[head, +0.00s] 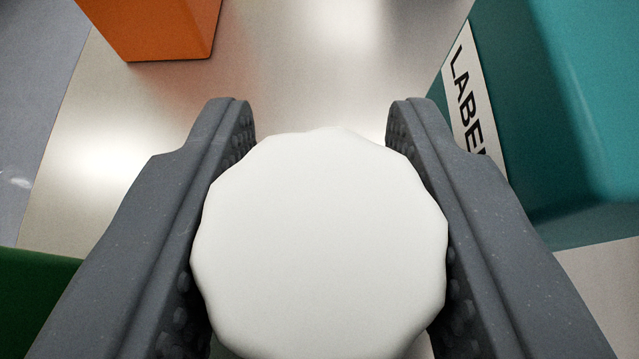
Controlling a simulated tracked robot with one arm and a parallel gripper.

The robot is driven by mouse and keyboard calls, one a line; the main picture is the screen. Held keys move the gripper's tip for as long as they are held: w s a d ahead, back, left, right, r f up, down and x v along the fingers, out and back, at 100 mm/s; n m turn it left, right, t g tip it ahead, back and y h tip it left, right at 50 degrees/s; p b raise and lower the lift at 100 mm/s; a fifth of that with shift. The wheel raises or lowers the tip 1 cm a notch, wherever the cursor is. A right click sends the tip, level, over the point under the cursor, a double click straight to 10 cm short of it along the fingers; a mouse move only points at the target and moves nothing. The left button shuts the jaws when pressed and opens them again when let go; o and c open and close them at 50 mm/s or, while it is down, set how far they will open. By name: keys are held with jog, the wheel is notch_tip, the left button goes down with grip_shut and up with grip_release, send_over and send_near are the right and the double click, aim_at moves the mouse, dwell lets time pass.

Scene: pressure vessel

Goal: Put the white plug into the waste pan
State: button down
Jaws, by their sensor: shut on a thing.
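The white plug (320,245) is a round, scalloped white piece in the lower middle of the head view. My gripper (322,125) is shut on it, with one dark grey finger against its left side and one against its right side. The fingertips reach a little past the plug's far edge. The plug hides what lies beneath it. I cannot tell which thing in view, if any, is the waste pan.
A shiny metal surface (300,60) lies beyond my gripper. An orange block-like object (155,25) stands at the top left. A teal object (570,110) with a white "LABEL" strip (466,95) is close on the right. A dark green object (30,295) shows at the lower left.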

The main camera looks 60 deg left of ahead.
jog(key=shift+f, duration=0.1)
jog(key=c, duration=1.3)
grip_release()
jog(key=shift+r, duration=0.2)
jog(key=b+v, duration=0.2)
jog(key=v, duration=1)
jog(key=shift+d+f+b, duration=0.1)
jog(key=shift+d+b, duration=0.05)
jog(key=shift+b, duration=0.2)
